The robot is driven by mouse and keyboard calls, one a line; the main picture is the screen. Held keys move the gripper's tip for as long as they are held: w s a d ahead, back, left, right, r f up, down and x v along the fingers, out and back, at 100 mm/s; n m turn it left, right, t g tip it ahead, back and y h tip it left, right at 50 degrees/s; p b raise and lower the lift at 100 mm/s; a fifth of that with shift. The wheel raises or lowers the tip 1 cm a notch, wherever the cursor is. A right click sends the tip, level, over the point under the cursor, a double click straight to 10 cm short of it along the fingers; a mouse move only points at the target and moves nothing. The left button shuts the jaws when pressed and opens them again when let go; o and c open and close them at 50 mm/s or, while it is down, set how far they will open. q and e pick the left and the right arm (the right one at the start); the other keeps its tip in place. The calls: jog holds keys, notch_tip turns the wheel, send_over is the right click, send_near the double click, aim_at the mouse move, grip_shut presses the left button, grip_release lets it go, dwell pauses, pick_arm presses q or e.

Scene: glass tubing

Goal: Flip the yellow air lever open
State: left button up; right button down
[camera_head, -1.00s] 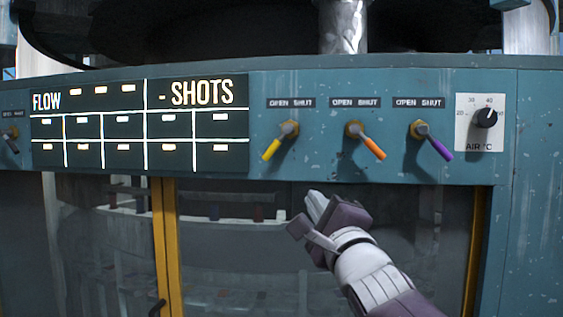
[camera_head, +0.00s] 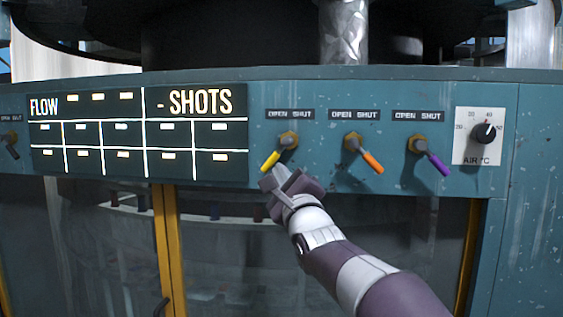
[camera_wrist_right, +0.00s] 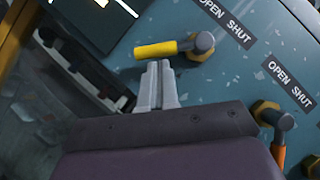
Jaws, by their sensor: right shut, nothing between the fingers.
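The yellow lever (camera_head: 271,160) hangs from a brass pivot on the teal panel, its tip pointing down and to the left. Its label (camera_head: 290,114) above reads OPEN on the left and SHUT on the right. My right gripper (camera_head: 274,176) is shut and empty just below the lever's tip. In the right wrist view, the closed fingertips (camera_wrist_right: 159,66) are close to the yellow handle (camera_wrist_right: 157,49), near its middle; I cannot tell whether they touch it. My left gripper is not in view.
An orange lever (camera_head: 373,161) and a purple lever (camera_head: 438,164) sit to the right, both tilted down-right. An AIR °C dial (camera_head: 485,132) is at the far right. A FLOW/SHOTS display (camera_head: 140,128) fills the left. Glass doors with yellow frames (camera_head: 166,240) lie below.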

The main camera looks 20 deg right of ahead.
jog(key=shift+w+a+r, duration=0.1)
jog(key=shift+a, duration=0.05)
jog(key=m+b, duration=0.1)
jog(key=b, duration=0.1)
jog(key=r+m+h+b, duration=0.1)
jog(key=b, duration=0.1)
jog(key=shift+a+t, duration=0.3)
jog(key=shift+a, duration=0.05)
